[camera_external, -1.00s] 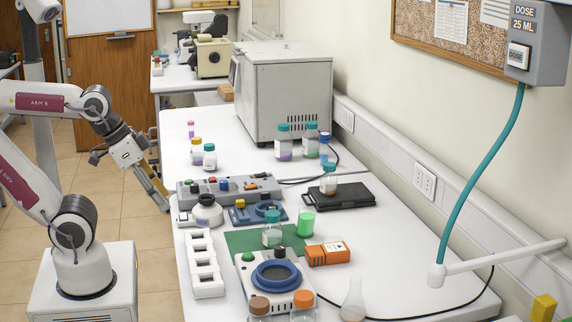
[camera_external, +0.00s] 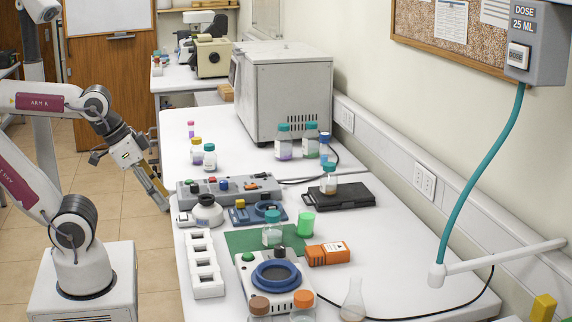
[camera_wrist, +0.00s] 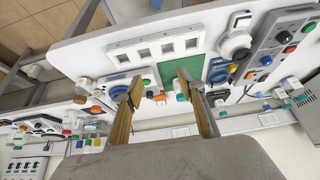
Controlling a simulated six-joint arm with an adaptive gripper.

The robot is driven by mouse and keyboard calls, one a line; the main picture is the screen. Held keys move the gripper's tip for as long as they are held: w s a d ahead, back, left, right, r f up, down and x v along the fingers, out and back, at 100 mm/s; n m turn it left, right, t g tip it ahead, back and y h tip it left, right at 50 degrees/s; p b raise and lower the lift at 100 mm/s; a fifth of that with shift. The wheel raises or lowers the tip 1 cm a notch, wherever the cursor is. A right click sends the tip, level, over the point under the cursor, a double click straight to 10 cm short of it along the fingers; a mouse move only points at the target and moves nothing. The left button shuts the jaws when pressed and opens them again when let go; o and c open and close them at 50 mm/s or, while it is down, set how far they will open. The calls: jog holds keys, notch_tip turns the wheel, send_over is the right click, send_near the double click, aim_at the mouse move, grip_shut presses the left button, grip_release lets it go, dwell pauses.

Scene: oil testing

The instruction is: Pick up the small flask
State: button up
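A small clear conical flask (camera_external: 353,301) stands upright on the white bench near its front, to the right of the grey device with a blue ring (camera_external: 276,274). I cannot make out the flask surely in the wrist view. My gripper (camera_external: 164,205) hangs tilted downward at the left, beside the bench's left edge and far from the flask. In the wrist view my gripper (camera_wrist: 160,77) has its two yellowish fingers wide apart, with nothing between them.
A white rack with square openings (camera_external: 205,266) lies along the left bench edge. A green mat (camera_external: 245,241) carries a teal-capped bottle (camera_external: 272,236).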

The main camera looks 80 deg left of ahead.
jog(key=w+d+f+m+t+h, duration=0.1)
jog(key=w+d+f+t+h, duration=0.15)
jog(key=w+d, duration=0.9)
jog(key=w+d+f+m+t+h, duration=0.1)
jog(key=w+d+t, duration=0.2)
jog(key=w+d, duration=0.9)
jog(key=t, duration=0.3)
send_near(354, 298)
jog(key=shift+w+a+r+y, duration=0.2)
jog(key=shift+w+r+y, duration=0.05)
jog(key=shift+w+r, duration=0.4)
jog(key=shift+w+a+r+y, duration=0.2)
jog(key=shift+w+r, duration=0.4)
jog(key=shift+w, duration=0.1)
jog(key=shift+x, duration=1.25)
